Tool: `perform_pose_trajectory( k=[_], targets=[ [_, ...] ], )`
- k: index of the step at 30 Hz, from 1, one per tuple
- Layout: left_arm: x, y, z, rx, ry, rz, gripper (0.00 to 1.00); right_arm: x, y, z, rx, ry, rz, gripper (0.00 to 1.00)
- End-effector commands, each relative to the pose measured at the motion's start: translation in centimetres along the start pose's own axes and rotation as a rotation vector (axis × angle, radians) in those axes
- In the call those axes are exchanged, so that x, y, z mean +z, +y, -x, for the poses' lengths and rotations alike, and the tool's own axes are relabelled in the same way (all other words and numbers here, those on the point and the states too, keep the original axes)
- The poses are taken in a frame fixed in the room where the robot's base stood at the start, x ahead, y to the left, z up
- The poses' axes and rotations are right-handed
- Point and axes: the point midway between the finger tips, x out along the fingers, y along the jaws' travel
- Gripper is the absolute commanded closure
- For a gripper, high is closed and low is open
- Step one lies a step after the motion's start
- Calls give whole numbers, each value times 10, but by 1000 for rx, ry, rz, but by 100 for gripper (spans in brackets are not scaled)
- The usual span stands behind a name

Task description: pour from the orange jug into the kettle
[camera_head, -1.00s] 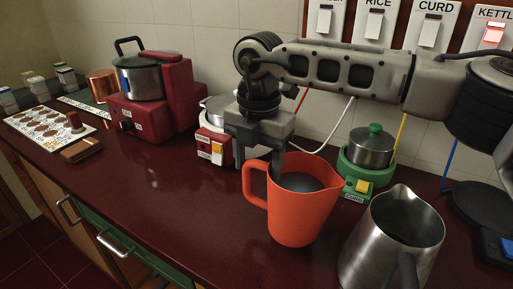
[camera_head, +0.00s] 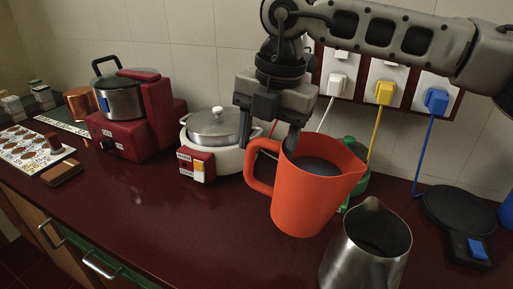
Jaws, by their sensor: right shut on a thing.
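The orange jug (camera_head: 305,200) is near the middle of the view, roughly upright, with its handle to the left and its spout to the right. A dark grey surface shows inside it. My right gripper (camera_head: 291,140) points down and is shut on the jug at its left rim, near the handle; the fingertips are partly hidden. I cannot tell whether the jug's base clears the counter. The steel kettle (camera_head: 350,245) stands open-topped in front and to the right of the jug, its black handle toward me, its lower part cut off by the picture edge. My left gripper is not in view.
A white cooker with a lidded pot (camera_head: 216,125) stands left of the jug. A black base (camera_head: 462,214) with a blue switch lies at right. Cords hang from the wall sockets (camera_head: 385,88).

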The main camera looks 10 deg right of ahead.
Motion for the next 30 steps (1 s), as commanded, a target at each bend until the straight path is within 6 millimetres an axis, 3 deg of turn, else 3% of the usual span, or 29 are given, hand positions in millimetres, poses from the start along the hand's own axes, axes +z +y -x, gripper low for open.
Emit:
perform_pose_trajectory(
  k=[1, 11, 12, 15, 17, 30],
  targets=[
    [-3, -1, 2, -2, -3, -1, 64, 0, -2, 12, 11, -2, -1, 100],
    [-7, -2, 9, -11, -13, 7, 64, 0, -17, 53, 58, -2, 0, 100],
    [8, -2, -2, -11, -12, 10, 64, 2, -21, 48, 126, -3, -4, 100],
    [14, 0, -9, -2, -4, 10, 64, 1, -25, 58, 278, -3, -4, 100],
    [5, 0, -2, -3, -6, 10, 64, -1, -20, 64, 256, 1, 2, 100],
    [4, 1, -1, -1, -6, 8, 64, 0, -20, 65, 252, 0, 1, 100]
  ],
)
